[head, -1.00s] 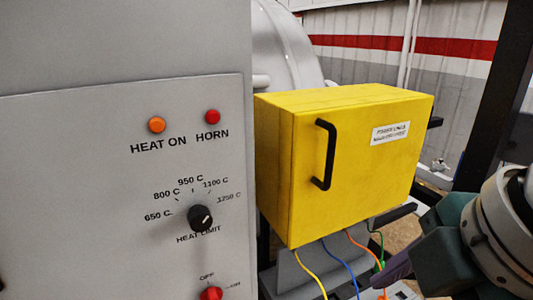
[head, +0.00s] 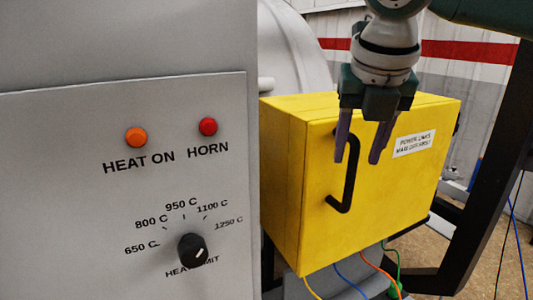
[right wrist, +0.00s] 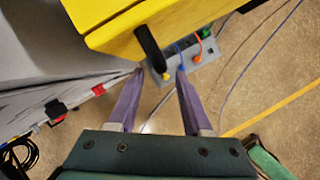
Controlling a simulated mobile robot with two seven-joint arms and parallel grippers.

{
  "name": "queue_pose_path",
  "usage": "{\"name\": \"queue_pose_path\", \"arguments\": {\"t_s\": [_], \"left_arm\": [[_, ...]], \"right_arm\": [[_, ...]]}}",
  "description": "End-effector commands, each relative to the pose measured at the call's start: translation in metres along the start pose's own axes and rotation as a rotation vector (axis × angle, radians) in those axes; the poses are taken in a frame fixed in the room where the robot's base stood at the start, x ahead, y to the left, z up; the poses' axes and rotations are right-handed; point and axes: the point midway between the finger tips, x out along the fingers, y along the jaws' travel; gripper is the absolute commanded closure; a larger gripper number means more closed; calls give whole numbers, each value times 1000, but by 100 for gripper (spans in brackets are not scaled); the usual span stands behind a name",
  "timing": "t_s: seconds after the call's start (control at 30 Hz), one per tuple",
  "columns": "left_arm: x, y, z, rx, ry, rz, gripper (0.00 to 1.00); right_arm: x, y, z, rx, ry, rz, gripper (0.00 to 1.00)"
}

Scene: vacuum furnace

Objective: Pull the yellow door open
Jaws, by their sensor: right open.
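The yellow door (head: 390,190) is the front of a yellow box and looks shut. Its black bar handle (head: 349,180) stands upright near the left side of the door; its upper part is partly hidden by my gripper. My right gripper (head: 357,160) comes down from above in front of the door. Its purple fingers are open, with the handle's upper part seen near and between them. In the right wrist view, the handle (right wrist: 149,50) shows just beyond the open fingertips (right wrist: 160,73), and the yellow box (right wrist: 120,25) lies above. My left gripper is out of view.
A grey control panel (head: 70,200) with lamps and a black knob (head: 192,250) stands left of the box. Colored cables (head: 375,265) run below the box to a grey socket block (right wrist: 190,68). A dark post (head: 490,160) stands to the right.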

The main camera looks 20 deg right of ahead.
Motion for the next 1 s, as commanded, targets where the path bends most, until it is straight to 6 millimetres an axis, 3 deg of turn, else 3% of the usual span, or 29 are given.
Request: {"name": "queue_pose_path", "arguments": {"t_s": [0.1,0.3,0.67,1.0], "left_arm": [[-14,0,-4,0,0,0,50],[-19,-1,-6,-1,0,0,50],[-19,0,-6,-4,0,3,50],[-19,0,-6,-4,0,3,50]], "right_arm": [[19,0,0,0,4,-3,50],[43,0,0,0,1,0,50],[49,1,0,0,-2,2,50],[48,1,0,0,-2,2,89]]}}
